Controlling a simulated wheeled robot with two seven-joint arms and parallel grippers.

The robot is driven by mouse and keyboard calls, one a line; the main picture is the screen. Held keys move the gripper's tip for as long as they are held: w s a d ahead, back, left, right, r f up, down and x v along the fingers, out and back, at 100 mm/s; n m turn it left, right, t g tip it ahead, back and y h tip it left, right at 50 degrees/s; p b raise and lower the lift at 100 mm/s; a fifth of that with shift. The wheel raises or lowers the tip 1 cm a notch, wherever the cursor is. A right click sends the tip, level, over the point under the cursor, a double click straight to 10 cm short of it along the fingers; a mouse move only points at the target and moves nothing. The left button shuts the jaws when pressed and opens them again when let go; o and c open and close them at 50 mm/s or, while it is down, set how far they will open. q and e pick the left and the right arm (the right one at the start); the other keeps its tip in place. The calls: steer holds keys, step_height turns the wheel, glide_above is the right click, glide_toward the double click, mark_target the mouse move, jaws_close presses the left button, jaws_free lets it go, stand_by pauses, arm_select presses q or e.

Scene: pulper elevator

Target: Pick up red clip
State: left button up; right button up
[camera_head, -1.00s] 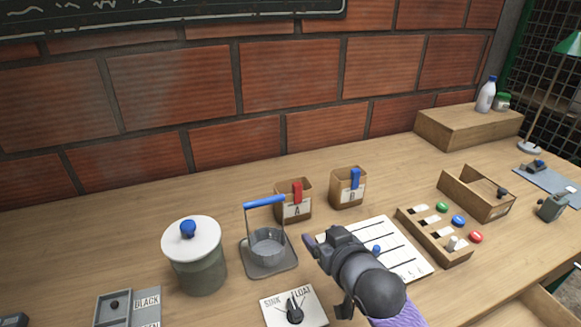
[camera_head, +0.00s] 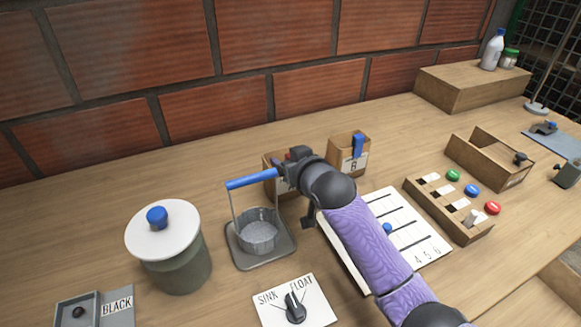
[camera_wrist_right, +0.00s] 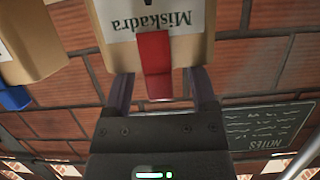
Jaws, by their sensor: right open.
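The red clip (camera_wrist_right: 154,62) sits on the front edge of box A, a cardboard box with a white label (camera_wrist_right: 196,40). My left gripper is not in view.
Box B (camera_head: 338,148) with a blue clip (camera_head: 358,146) stands right of box A. A wire basket with a blue handle (camera_head: 250,180) stands close on the left of my gripper. A lidded pot (camera_head: 175,262), a dial plate (camera_head: 322,300) and a button tray (camera_head: 450,222) are farther off.

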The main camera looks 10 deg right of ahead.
steer(key=shift+r, duration=0.1)
steer(key=c, duration=0.7)
steer(key=shift+c, duration=1)
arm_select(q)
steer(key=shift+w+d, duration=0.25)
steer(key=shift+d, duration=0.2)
arm_select(e)
jaws_close()
